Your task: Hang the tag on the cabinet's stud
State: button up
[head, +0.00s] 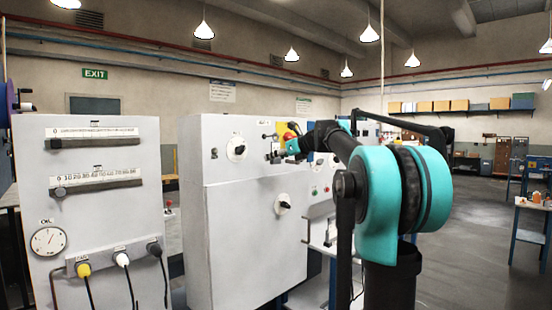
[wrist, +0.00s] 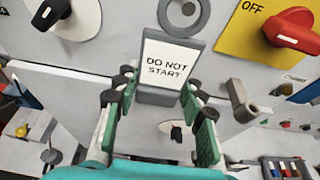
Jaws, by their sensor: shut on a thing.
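The tag (wrist: 168,62) is a white plate with a grey border reading "DO NOT START". A grey ring (wrist: 183,14) shows at its top edge in the wrist view. My gripper (wrist: 158,94) is shut on the tag's grey lower block, with one green finger on each side. A grey peg, which looks like the stud (wrist: 240,100), stands out from the cabinet face to the right of the tag, apart from it. In the head view my gripper (head: 287,149) is at the cabinet (head: 238,210) front; the tag is too small to make out there and the stud cannot be seen.
A yellow OFF plate (wrist: 253,42) with a red knob (wrist: 292,30) is right of the tag. A black-and-white rotary knob (wrist: 62,14) is at upper left. A gauge panel (head: 85,200) with plugged cables stands left of the cabinet in the head view.

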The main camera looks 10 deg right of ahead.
jog(key=shift+f, duration=0.15)
jog(key=o, duration=1.4)
jog(key=shift+c, duration=0.2)
jog(key=v, duration=0.9)
jog(key=shift+f, duration=0.3)
jog(key=shift+d, duration=0.1)
